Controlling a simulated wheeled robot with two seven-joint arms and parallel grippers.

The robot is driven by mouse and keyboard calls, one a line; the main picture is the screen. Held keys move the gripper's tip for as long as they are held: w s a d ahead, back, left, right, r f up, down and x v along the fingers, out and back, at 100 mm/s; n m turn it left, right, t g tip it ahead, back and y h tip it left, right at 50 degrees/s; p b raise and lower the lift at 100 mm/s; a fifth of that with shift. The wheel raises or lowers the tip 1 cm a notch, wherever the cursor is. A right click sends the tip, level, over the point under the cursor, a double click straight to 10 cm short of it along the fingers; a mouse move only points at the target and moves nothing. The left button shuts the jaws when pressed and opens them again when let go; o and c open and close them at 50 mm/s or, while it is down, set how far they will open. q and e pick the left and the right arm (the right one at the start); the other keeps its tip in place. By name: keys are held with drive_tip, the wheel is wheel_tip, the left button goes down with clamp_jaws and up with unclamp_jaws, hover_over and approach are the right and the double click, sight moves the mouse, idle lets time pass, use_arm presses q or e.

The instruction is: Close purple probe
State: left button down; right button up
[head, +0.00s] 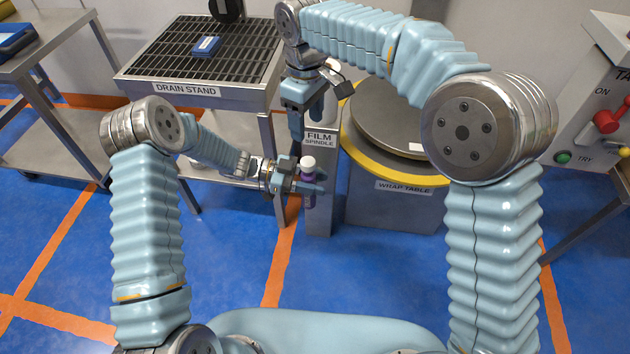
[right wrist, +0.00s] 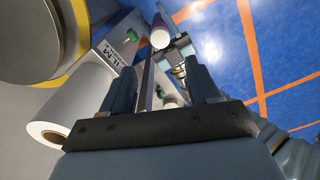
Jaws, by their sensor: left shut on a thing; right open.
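The purple probe (head: 309,198) is a small upright cylinder with a white top (head: 308,163). My left gripper (head: 310,186) is shut on its purple body, in front of the film spindle post. In the right wrist view the probe's pale round end (right wrist: 160,39) shows beyond my fingers, next to my left gripper (right wrist: 181,52). My right gripper (head: 296,130) points down above and slightly left of the probe; in the right wrist view its two fingers (right wrist: 162,88) are apart. Whether the white top is fully seated cannot be told.
The film spindle (head: 318,190) stands directly behind the probe; its white film roll (right wrist: 75,108) shows in the right wrist view. The yellow-rimmed wrap table (head: 390,170) is to the right. The drain stand (head: 190,88), with a blue box (head: 206,46), is at back left. Blue floor is clear in front.

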drive_tip(key=d+f+m+y, duration=0.15)
drive_tip(key=d+f, duration=0.25)
drive_tip(key=f, duration=0.4)
drive_tip(key=s+d+f+m, duration=0.1)
drive_tip(key=d+f+m, duration=0.25)
drive_tip(key=f, duration=0.45)
drive_tip(key=d+f+m+y, duration=0.1)
drive_tip(key=d+f, duration=0.3)
drive_tip(key=f, duration=0.4)
drive_tip(key=s+d+f+m+y, duration=0.1)
drive_tip(key=s+f+m, duration=0.3)
drive_tip(key=s, duration=0.6)
drive_tip(key=s+d+f+m+y, duration=0.1)
drive_tip(key=s+d+f+m, duration=0.3)
drive_tip(key=s+f, duration=0.5)
drive_tip(key=shift+s+d+f+t, duration=0.15)
drive_tip(key=shift+s+f+t, duration=0.15)
drive_tip(key=shift+s, duration=0.05)
